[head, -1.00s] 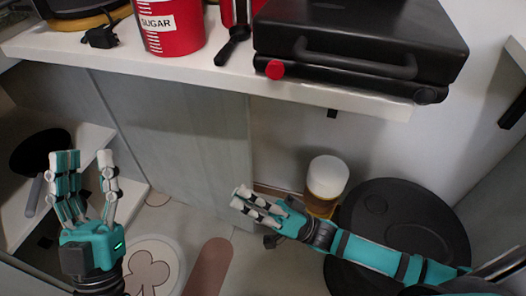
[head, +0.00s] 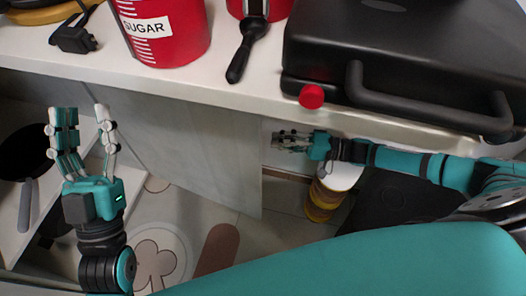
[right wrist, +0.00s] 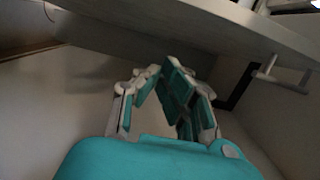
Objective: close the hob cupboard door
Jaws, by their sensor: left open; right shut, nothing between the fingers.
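A grey panel (head: 185,150) below the counter appears to be the hob cupboard door. It stands beside the open cupboard shelves (head: 14,225) at the left of the head view. My left gripper (head: 80,112) is open and empty in front of those shelves, left of the panel. My right gripper (head: 283,141) is shut and empty, just under the counter edge and right of the panel's right edge. Contact with the panel cannot be told. In the right wrist view its fingers (right wrist: 165,75) come together below a pale overhanging board (right wrist: 200,30).
The white counter (head: 235,85) holds a red sugar canister (head: 165,30), a black-handled tool (head: 245,45) and a black grill (head: 400,60). A jar (head: 328,195) stands on the floor below my right arm. A dark pan (head: 22,150) lies on the left shelves.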

